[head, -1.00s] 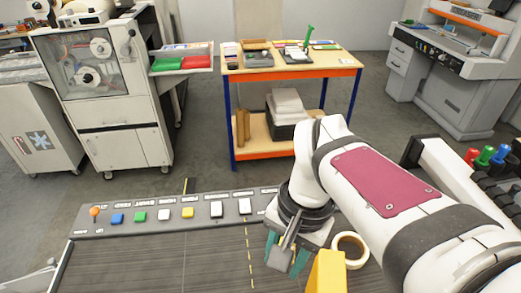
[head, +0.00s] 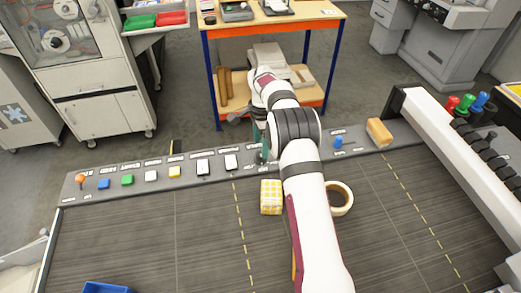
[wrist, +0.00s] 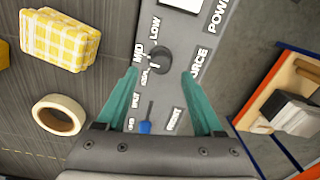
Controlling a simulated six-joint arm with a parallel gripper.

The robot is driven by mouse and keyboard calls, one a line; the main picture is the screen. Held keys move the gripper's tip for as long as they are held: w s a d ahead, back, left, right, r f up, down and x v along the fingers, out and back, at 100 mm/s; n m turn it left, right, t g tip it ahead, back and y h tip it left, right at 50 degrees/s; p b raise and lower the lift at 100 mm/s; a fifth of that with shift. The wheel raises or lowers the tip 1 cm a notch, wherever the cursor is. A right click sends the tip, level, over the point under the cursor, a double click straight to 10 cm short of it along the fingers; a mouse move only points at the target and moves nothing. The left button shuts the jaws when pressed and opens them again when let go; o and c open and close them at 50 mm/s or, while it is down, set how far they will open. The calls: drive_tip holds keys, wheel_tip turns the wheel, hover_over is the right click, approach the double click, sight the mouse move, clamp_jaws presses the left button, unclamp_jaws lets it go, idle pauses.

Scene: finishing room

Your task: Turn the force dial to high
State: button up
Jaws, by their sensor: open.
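The force dial (wrist: 160,60) is a dark round knob on the grey control panel (wrist: 185,75). LOW, MID and a partly hidden third label sit along its left side in the wrist view, and a FORCE label is at its right. Its pointer seems to face the label side, but I cannot tell which mark. My gripper (wrist: 159,72) is open, with one teal fingertip on each side of the dial in the picture. I cannot tell whether they touch it. In the head view, my arm hides the dial and most of my gripper (head: 262,148).
A blue toggle (head: 338,142) stands on the panel right of my arm, with a tan block (head: 379,132) beyond it. Several coloured buttons and switches line the panel leftward. A yellow checked block (head: 271,210) and a tape roll (head: 347,198) lie on the bed in front.

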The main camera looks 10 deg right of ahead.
sight(260, 157)
drive_tip(key=shift+f, duration=2)
clamp_jaws()
